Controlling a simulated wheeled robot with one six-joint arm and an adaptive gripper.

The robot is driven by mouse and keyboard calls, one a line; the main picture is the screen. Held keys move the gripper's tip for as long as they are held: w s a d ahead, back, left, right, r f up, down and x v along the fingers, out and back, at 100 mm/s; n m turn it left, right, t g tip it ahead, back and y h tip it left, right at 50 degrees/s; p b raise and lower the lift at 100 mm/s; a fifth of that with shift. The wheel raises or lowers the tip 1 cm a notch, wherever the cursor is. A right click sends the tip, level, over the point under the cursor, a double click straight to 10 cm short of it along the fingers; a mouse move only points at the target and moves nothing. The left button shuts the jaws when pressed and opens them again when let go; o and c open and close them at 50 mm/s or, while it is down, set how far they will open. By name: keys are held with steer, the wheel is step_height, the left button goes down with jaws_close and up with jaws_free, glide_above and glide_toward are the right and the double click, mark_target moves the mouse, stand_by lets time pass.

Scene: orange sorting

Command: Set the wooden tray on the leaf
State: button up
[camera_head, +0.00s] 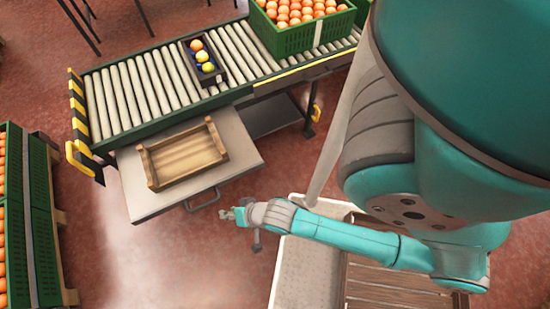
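A shallow wooden tray (206,128) with a slatted bottom rests on the pale leaf (143,206) that sticks out from the front of the conveyor. The tray looks empty and lies flat, slightly turned, within the leaf's edges. My gripper (229,214) is small in the view, in front of the leaf and to the right of its handle. It appears apart from the tray. Its fingers are too small to show whether they are open or shut.
A roller conveyor (130,95) runs behind the leaf. It carries a dark box (186,56) with several balls and a green crate of oranges (280,41). Green orange crates (42,225) stand at left. A slatted wooden surface (390,290) is at lower right. Floor is clear front left.

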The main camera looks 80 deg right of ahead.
steer(key=s+a+r+n+t, duration=0.1)
steer(key=s+r+n+t, duration=0.2)
steer(key=s+r+n, duration=0.3)
steer(key=s+a+r+n+t+y, duration=0.1)
steer(key=s+r+n, duration=0.4)
steer(key=r, duration=0.9)
steer(key=s+a+t, duration=0.1)
steer(key=s+t, duration=0.1)
steer(key=s, duration=0.1)
steer(key=shift+s+a+r+n, duration=0.2)
steer(key=shift+a+r+n, duration=0.1)
steer(key=shift+r+n, duration=0.1)
steer(key=shift+d, duration=0.1)
